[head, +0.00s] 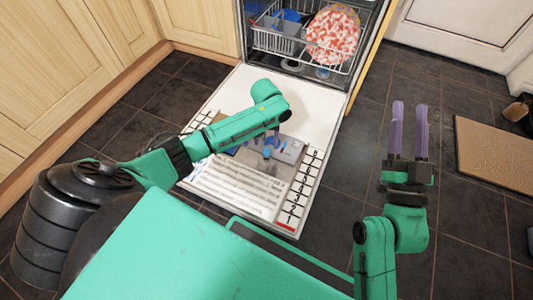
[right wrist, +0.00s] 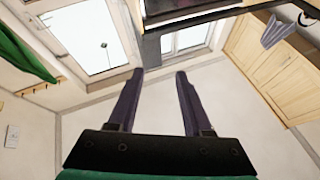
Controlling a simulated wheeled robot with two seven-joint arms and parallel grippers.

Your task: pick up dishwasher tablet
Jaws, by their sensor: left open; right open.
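My left arm reaches in from the left over the lowered dishwasher door (head: 245,88). My left gripper (head: 269,147) points down at the door's middle, and its small bluish tips are partly hidden by the wrist. A grey-blue patch (head: 288,150) on the door lies around and under these tips. I cannot make out a dishwasher tablet with certainty; it is too small or hidden there. My right gripper (head: 409,132) is open and empty, over the dark tiles right of the door. In the right wrist view its two purple fingers (right wrist: 159,85) stand apart with nothing between them.
The open dishwasher holds a wire rack (head: 283,42) with a red-and-white plate (head: 333,35) and blue items. Wooden cabinets (head: 60,60) stand at left. A brown mat (head: 495,153) lies at right.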

